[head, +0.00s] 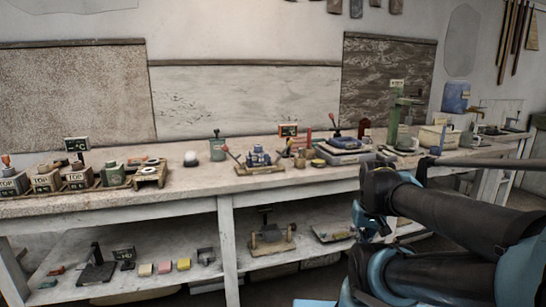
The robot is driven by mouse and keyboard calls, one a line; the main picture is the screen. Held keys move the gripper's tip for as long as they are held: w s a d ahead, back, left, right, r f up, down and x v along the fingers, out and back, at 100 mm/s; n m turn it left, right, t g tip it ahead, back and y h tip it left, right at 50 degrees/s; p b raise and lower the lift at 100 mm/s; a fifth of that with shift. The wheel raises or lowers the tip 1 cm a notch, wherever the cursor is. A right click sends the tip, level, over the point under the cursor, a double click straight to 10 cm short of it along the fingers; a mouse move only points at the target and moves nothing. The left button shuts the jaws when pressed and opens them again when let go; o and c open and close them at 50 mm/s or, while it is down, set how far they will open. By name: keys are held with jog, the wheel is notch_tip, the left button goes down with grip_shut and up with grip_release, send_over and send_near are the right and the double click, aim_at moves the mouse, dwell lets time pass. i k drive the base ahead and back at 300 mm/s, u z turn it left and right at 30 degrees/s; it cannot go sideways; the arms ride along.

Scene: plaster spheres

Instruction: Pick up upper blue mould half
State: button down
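A small blue mould (258,158) stands on a wooden base (260,169) at the middle of the bench, beside a red-knobbed lever. It is too small to tell its upper half from its lower half or see a seam between them. Another blue piece (347,144) with a red-tipped lever sits farther right on a grey and blue block. My arm comes in from the right edge, and its links show in front of the bench's right part. I cannot see my gripper's fingers in the head view.
The long bench (195,178) holds TOP-marked blocks (46,181) at left, a white sphere (190,158), a green stand (393,122) and a blue container (455,97). A lower shelf (190,281) holds coloured blocks. Bare bench top lies left of the blue mould.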

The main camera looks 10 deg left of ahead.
aim_at(259, 155)
jog(key=z, duration=1)
jog(key=k, duration=0.8)
jog(key=u, duration=0.7)
jog(key=i, duration=1)
